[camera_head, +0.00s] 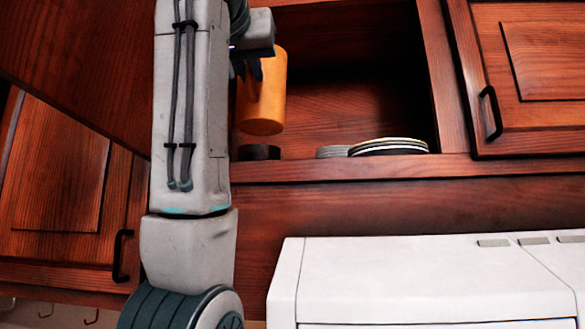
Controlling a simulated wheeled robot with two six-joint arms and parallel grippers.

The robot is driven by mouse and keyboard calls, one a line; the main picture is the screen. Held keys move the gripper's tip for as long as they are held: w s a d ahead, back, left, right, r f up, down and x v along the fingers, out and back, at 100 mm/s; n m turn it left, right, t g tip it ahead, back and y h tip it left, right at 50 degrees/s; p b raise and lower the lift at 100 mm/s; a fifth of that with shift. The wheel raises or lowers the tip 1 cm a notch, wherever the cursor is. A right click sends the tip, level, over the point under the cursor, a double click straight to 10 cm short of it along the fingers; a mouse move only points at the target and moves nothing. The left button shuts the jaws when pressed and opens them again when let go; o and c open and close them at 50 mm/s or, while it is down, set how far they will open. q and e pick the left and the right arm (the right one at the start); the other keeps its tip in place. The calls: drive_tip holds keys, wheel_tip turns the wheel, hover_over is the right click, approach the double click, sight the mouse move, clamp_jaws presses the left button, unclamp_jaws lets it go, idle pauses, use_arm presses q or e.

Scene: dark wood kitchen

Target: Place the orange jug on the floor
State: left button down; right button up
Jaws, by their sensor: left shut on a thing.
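The orange jug (266,103) is a plain cylinder in the open upper cabinet, upright with a slight tilt. My left gripper (248,70) is shut on the jug near its upper left side. The jug's base appears raised above the cabinet shelf (300,168). My left arm comes up from the bottom left and hides the left part of the cabinet opening. My right gripper is not in view. The floor is not in view.
Stacked plates (388,147), a smaller grey stack (332,152) and a dark round item (259,152) sit on the shelf. A closed cabinet door (540,70) is at right. A white appliance (430,280) stands below the cabinet. An open door panel (85,60) hangs at upper left.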

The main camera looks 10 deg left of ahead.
sight(241, 82)
use_arm(q)
drive_tip(key=w+a+p, duration=0.3)
drive_tip(key=shift+w+r+p, duration=0.3)
drive_tip(key=shift+r, duration=0.05)
drive_tip(key=w+a+f+p, duration=0.1)
drive_tip(key=w+p, duration=0.1)
drive_tip(key=w, duration=0.1)
drive_tip(key=w+a+f+p, duration=0.1)
drive_tip(key=w+f+p, duration=0.1)
drive_tip(key=w, duration=0.1)
drive_tip(key=w+a+f+p, duration=0.2)
drive_tip(key=w, duration=0.1)
drive_tip(key=shift+w+a+f+p, duration=0.1)
drive_tip(key=shift+f+p, duration=0.15)
drive_tip(key=shift+p, duration=0.1)
drive_tip(key=shift+s+f+b, duration=0.15)
drive_tip(key=shift+s+b, duration=0.15)
drive_tip(key=shift+b, duration=0.05)
drive_tip(key=c, duration=1.8)
unclamp_jaws()
drive_tip(key=o, duration=0.3)
drive_tip(key=shift+w, duration=0.2)
